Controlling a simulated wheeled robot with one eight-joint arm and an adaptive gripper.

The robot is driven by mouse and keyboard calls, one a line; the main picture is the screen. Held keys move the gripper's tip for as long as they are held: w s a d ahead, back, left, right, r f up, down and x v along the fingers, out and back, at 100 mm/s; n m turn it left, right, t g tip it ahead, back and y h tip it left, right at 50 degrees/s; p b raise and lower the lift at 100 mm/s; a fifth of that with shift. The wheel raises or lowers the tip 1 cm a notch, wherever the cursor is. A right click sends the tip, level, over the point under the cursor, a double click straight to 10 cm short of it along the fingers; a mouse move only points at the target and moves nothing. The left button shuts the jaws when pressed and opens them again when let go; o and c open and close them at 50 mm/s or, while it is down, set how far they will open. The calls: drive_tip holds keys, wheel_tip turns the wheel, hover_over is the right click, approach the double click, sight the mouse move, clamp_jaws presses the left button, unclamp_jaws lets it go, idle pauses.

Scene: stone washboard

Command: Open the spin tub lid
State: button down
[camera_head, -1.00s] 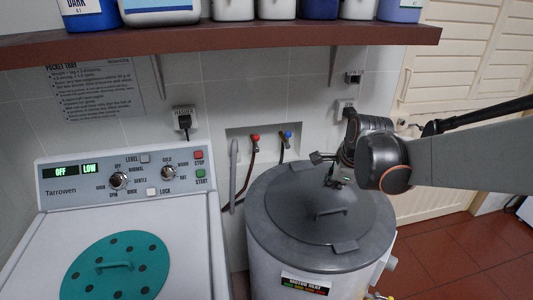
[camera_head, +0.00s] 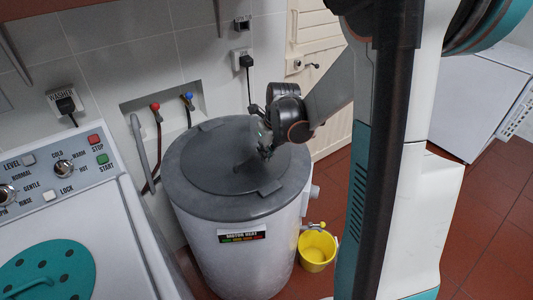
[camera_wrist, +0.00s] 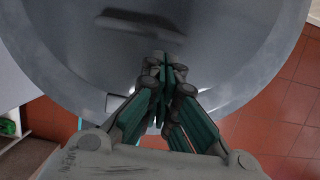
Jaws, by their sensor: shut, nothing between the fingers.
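The spin tub (camera_head: 235,245) is a white drum with a dark grey top. Its round grey lid (camera_head: 215,160) lies flat on the top, and a small tab (camera_head: 270,187) shows at the lid's front edge. My gripper (camera_head: 264,150) is over the right part of the lid, shut and empty. In the wrist view the fingertips (camera_wrist: 161,68) are together above the grey top. A blurred raised bar (camera_wrist: 140,28) shows beyond them on the lid (camera_wrist: 215,35). I cannot tell whether the fingertips touch the lid.
The washer's control panel (camera_head: 60,170) and a teal perforated disc (camera_head: 45,270) are at left. Red and blue taps (camera_head: 155,106) are in the wall behind. Red floor tiles are open at right.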

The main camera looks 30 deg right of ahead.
sight(261, 166)
drive_tip(key=shift+b+x, duration=1.4)
drive_tip(key=shift+x, duration=1.2)
drive_tip(key=shift+r, duration=0.1)
